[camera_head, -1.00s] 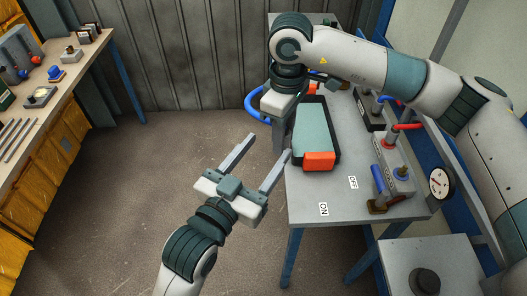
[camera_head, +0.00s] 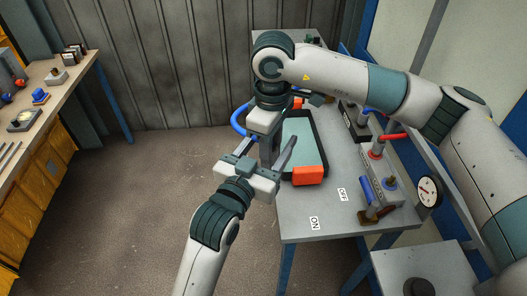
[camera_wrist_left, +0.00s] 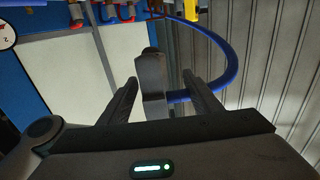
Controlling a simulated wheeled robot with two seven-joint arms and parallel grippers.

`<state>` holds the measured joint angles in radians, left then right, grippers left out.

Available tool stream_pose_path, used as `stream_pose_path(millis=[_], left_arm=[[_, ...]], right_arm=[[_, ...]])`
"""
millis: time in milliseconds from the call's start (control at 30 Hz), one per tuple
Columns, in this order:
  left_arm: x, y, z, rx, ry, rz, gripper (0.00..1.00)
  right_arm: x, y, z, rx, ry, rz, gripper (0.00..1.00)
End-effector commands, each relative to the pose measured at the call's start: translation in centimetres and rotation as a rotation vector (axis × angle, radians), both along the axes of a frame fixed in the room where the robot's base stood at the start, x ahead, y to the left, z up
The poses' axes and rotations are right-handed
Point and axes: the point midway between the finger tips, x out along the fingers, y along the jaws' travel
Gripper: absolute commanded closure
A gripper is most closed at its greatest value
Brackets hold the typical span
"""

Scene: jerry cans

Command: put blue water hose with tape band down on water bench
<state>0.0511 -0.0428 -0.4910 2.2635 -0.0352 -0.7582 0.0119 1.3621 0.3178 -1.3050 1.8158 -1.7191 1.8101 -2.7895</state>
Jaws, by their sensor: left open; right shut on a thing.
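The blue hose (camera_head: 238,119) curves out on the left of my right gripper, beside the bench. It also shows as a loop in the left wrist view (camera_wrist_left: 234,62). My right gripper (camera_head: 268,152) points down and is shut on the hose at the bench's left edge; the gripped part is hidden. My left gripper (camera_head: 263,146) is open, with one finger on each side of the right gripper in the picture. In the left wrist view, the right gripper (camera_wrist_left: 152,85) appears between the open left fingers. No tape band can be made out. The grey water bench (camera_head: 310,215) stands at the right.
A teal tray with dark rim (camera_head: 305,139) and an orange block (camera_head: 308,175) lie on the bench. A grey fixture with red and blue fittings (camera_head: 380,180) and a gauge (camera_head: 429,191) stand at its right side. The front bench strip with the ON card (camera_head: 314,223) is clear.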

Motion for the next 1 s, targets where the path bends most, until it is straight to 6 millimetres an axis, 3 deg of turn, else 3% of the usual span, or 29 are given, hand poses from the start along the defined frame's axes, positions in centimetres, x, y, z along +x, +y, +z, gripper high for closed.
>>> stream_pose_path(millis=[200,567,767,800,833,900,1000], left_arm=[[1.6,-0.8,0.0,0.000,0.000,0.000,0.42],[1.9,-1.0,0.0,0.000,0.000,0.000,0.42],[1.9,-1.0,0.0,0.000,0.000,0.000,0.85],[1.9,-1.0,0.0,0.000,0.000,0.000,0.89],[1.9,-1.0,0.0,0.000,-0.001,0.000,0.89],[1.9,-1.0,0.0,0.000,-0.001,0.000,0.94],[1.9,-1.0,0.0,0.000,-0.001,0.000,1.00]], right_arm=[[0.0,0.0,0.0,0.000,0.000,0.000,1.00],[0.0,0.0,0.0,0.000,0.000,0.000,1.00],[0.0,0.0,0.0,0.000,0.000,0.000,1.00],[0.0,0.0,0.0,0.000,0.000,0.000,1.00],[0.0,0.0,0.0,0.000,0.000,0.000,0.70],[0.0,0.0,0.0,0.000,0.000,0.000,0.53],[0.0,0.0,0.0,0.000,0.000,0.000,0.51]])
